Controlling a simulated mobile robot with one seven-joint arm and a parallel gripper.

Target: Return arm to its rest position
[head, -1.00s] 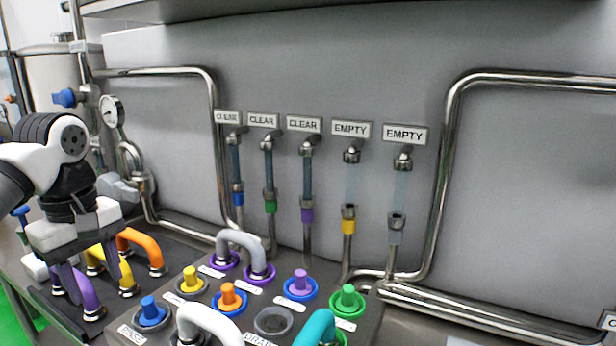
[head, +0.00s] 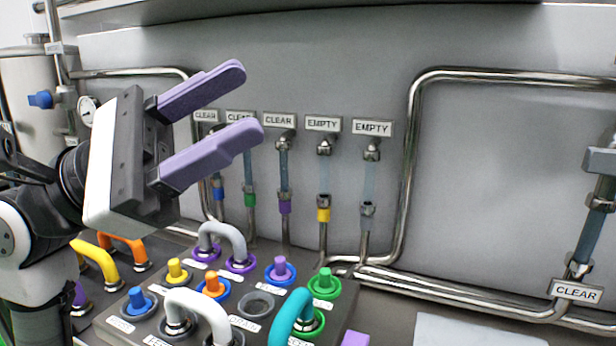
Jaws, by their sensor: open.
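My gripper (head: 253,104) is raised at the left of the head view, in front of the grey back wall. Its two purple fingers are spread apart and point to the right. Nothing is between them. My arm comes in from the left edge, and the gripper covers part of the wall and a pipe. The gripper is above the panel (head: 233,327) and clear of the fittings on it.
The panel bears coloured plugs, a grey hose loop (head: 222,236), a white one (head: 203,309) and a teal one (head: 290,313). Yellow and orange loops (head: 122,243) stand left. Labelled sight tubes (head: 324,178) line the wall. A steel pipe (head: 405,190) stands right.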

